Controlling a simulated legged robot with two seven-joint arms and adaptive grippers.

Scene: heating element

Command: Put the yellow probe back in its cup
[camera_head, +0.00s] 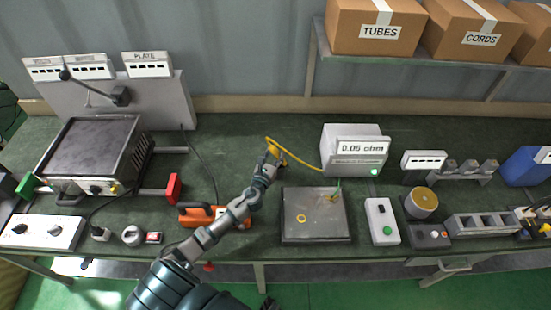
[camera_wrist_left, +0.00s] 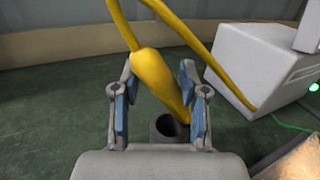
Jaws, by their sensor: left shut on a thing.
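My left gripper (camera_head: 270,162) is shut on the yellow probe (camera_head: 273,149), left of the white meter. In the left wrist view the probe (camera_wrist_left: 153,76) slants between the two blue-padded fingers (camera_wrist_left: 160,108), its thin end pointing down and right. A small dark grey cup (camera_wrist_left: 167,128) with a round opening stands on the bench just beyond the fingers. The probe's tip appears close to the cup's opening; I cannot tell whether it is inside. In the head view the cup is not discernible. My right gripper is not in view.
The yellow cable (camera_head: 303,160) runs to the meter (camera_head: 354,158), which reads 0.05 ohm. A square dark plate (camera_head: 316,231) lies to the right of my left arm. An orange-and-black tool (camera_head: 199,215) lies beside the arm. The bench behind the gripper is clear.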

